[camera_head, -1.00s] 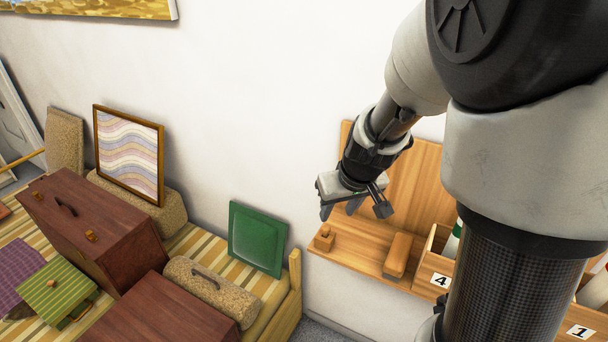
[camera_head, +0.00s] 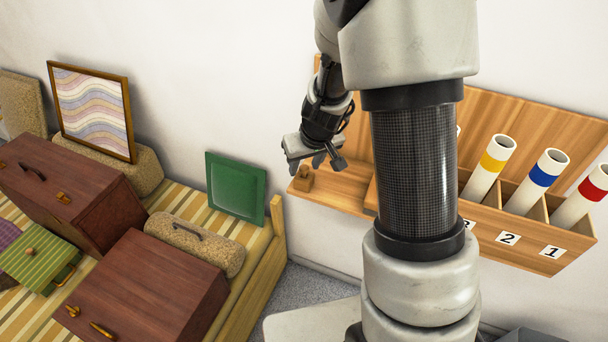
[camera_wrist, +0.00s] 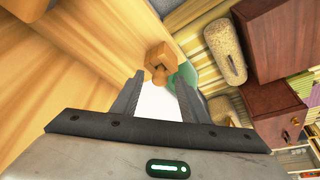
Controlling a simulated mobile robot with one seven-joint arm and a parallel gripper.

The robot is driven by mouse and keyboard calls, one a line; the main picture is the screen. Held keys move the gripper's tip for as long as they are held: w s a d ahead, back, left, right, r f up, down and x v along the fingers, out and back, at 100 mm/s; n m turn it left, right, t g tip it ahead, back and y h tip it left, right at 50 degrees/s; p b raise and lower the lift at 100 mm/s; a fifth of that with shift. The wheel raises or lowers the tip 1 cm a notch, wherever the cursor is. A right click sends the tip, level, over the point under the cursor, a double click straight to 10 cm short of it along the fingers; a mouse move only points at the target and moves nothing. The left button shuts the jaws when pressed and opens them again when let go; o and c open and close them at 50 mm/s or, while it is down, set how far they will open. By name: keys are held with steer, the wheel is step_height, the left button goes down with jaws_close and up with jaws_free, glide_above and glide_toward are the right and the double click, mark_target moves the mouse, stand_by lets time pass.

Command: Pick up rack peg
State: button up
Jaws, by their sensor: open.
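The rack peg, a small wooden block with a rounded knob (camera_head: 303,181), sits at the left end of the wooden wall rack (camera_head: 340,192). In the wrist view the peg (camera_wrist: 158,56) shows ahead of my gripper, with its knob towards the gap between the fingers. My gripper (camera_head: 306,162) is open and empty, close to the peg and above it in the head view. In the wrist view both fingers of my gripper (camera_wrist: 160,88) are spread. I cannot tell whether they touch the peg.
Tubes with yellow (camera_head: 489,165), blue (camera_head: 537,182) and red (camera_head: 584,196) bands stand in the rack's numbered bins at right. A green panel (camera_head: 236,185) and brown cases (camera_head: 150,288) are on the striped bench. My arm hides the rack's middle.

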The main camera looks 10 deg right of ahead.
jaws_close()
